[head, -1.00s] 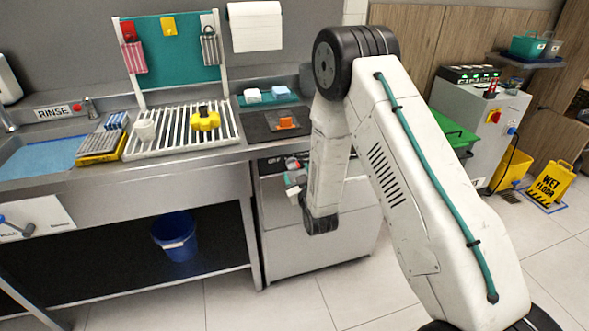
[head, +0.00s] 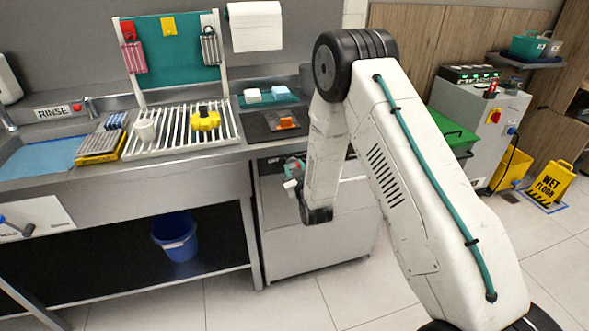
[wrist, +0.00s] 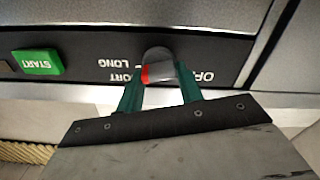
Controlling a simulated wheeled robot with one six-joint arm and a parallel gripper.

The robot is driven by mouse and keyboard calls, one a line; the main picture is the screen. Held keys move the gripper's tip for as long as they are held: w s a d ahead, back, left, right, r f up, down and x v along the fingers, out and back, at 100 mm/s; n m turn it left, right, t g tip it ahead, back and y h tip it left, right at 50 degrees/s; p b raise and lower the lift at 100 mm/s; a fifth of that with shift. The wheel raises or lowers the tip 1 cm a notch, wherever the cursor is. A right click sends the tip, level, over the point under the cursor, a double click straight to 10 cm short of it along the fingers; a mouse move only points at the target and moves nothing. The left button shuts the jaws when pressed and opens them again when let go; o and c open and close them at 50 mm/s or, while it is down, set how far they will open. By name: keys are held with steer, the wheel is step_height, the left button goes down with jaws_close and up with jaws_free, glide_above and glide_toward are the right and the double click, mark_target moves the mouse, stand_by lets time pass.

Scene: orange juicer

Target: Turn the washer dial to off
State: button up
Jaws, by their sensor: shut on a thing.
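The washer dial (wrist: 160,64) is a grey rounded knob on the dark control strip. A red mark shows on its left side in the wrist view, towards the upside-down SHORT and LONG labels. The partly hidden OFF label (wrist: 208,76) is to its right. My gripper (wrist: 160,78) has its green fingers on either side of the dial, shut on it. In the head view, the washer (head: 310,240) is under the counter, and my gripper (head: 293,168) is at its upper front. There the dial is hidden.
A green START button (wrist: 37,62) is left of the dial in the wrist view. The sink counter (head: 150,180) juts out left of the washer, with a blue bucket (head: 176,236) below. The floor before the washer is clear.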

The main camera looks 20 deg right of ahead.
steer(key=shift+n, duration=0.3)
steer(key=n, duration=0.5)
steer(key=shift+a+f+n, duration=0.1)
steer(key=shift+a+n, duration=0.05)
steer(key=shift+n, duration=0.25)
steer(key=n, duration=0.5)
steer(key=shift+f, duration=0.1)
steer(key=n, duration=0.6)
steer(key=shift+f+n, duration=0.15)
steer(key=shift+n, duration=0.15)
steer(key=n, duration=0.5)
steer(key=shift+f+n, duration=0.1)
steer(key=shift+n, duration=0.2)
steer(key=o, duration=1)
